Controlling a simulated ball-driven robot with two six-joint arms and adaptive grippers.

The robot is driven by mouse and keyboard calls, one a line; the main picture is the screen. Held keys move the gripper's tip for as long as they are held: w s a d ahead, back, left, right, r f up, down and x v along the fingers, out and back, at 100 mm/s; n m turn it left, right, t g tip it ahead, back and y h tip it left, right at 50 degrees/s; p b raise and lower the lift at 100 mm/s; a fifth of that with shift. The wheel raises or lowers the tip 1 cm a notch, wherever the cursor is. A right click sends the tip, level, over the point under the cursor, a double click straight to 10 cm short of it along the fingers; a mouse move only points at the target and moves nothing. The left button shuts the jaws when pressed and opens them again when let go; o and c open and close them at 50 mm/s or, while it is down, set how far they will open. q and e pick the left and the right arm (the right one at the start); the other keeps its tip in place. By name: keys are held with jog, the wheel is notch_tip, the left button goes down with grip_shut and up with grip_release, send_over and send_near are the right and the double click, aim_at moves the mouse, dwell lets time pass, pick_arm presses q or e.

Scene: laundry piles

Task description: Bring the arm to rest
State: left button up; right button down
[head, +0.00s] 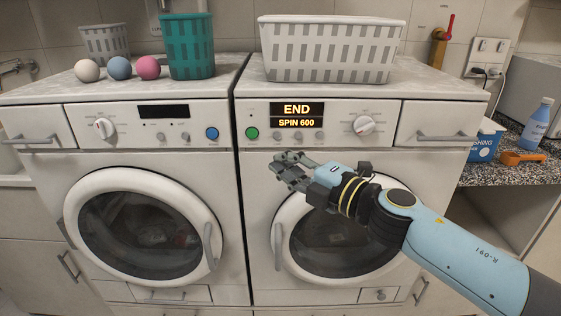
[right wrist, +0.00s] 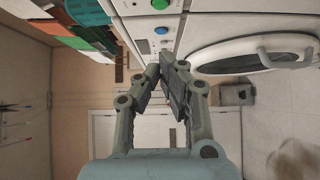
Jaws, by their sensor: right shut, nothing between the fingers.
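My right arm comes in from the lower right of the head view. Its gripper (head: 287,168) is in front of the right washing machine (head: 262,189), above the left part of its round door. The gripper is shut and empty. In the right wrist view the gripper's fingers (right wrist: 165,75) come together at their tips, with nothing between them. Its fingers point toward the left in the head view. My left gripper is in neither view.
The left washing machine (head: 45,170) has a closed door. The right one's display (head: 297,115) reads END, SPIN 600. On top stand a white basket (head: 330,50), a teal basket (head: 192,48) and three balls (head: 119,68). A counter (head: 510,170) at right holds a bottle (head: 536,125) and an orange scoop (head: 522,158).

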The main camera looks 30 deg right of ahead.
dwell(0.7)
jog(key=s+d+f+m+g+h+b, duration=0.1)
jog(key=s+f+m+g+h+b, duration=0.25)
jog(key=f, duration=0.95)
jog(key=s+d+f+m+g+b, duration=0.15)
jog(key=s+f+m, duration=0.35)
jog(key=f, duration=0.9)
jog(key=s+d+f+m+g+h+b, duration=0.1)
jog(key=s+d+f+m+g+b, duration=0.15)
jog(key=s+f, duration=0.7)
jog(key=s+a+f+m+g+b, duration=0.1)
jog(key=s+f+m+g, duration=0.3)
jog(key=s+f, duration=0.7)
jog(key=s+a+f+m+g+b, duration=0.1)
jog(key=s+f+m+g, duration=0.4)
jog(key=s+f, duration=0.7)
jog(key=s, duration=0.6)
jog(key=shift+s+f+m+h+b, duration=0.15)
jog(key=shift+f+m+h+b, duration=0.15)
jog(key=shift+h+b, duration=0.05)
jog(key=shift+a, duration=0.1)
